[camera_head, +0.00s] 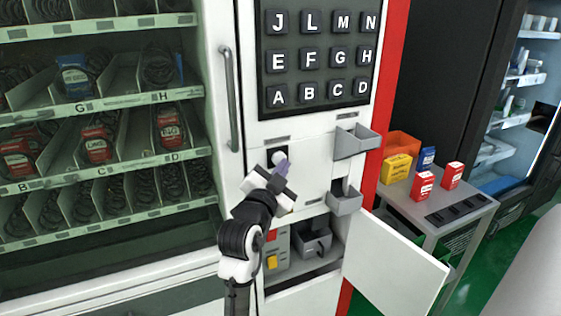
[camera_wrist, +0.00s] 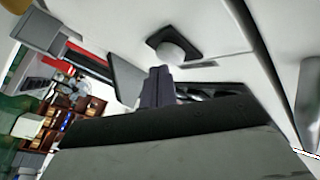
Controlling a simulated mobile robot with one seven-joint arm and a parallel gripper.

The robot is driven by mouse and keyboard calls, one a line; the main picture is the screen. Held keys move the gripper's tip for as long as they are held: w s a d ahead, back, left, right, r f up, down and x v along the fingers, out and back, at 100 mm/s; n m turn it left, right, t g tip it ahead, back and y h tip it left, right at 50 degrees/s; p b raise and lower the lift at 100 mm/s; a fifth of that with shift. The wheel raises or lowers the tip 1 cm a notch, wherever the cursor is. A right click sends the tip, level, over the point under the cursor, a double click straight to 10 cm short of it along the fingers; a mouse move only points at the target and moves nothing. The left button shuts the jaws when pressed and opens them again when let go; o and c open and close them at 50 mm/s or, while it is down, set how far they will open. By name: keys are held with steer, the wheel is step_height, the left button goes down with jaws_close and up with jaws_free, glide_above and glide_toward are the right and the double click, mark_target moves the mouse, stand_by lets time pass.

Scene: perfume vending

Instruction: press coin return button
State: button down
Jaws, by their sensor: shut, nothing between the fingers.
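The coin return button is a round white knob (camera_head: 278,157) on a dark square plate in the white panel of the vending machine. In the wrist view the knob (camera_wrist: 171,53) sits just beyond my fingertips. My gripper (camera_head: 281,165) is shut with nothing in it, its fingers pointing at the knob and overlapping it in the head view. In the wrist view my gripper (camera_wrist: 160,72) shows its dark fingers together, just below the knob. I cannot tell whether the fingertips touch the knob or whether it is pushed in.
A lettered keypad (camera_head: 318,55) is above. Grey trays (camera_head: 356,142) stick out to the right, and an open lower door (camera_head: 395,265) swings outward below them. A vertical handle (camera_head: 231,100) is at left. A side table (camera_head: 440,212) with small boxes stands at right.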

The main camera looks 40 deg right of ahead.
steer(key=shift+w+d, duration=0.1)
steer(key=shift+w, duration=0.35)
stand_by(0.6)
stand_by(0.4)
steer(key=shift+s+a, duration=0.2)
steer(key=shift+s, duration=0.65)
steer(key=s, duration=0.2)
steer(key=s+a, duration=0.1)
steer(key=s, duration=0.2)
steer(key=shift+a, duration=0.1)
steer(key=shift+w, duration=0.1)
stand_by(0.5)
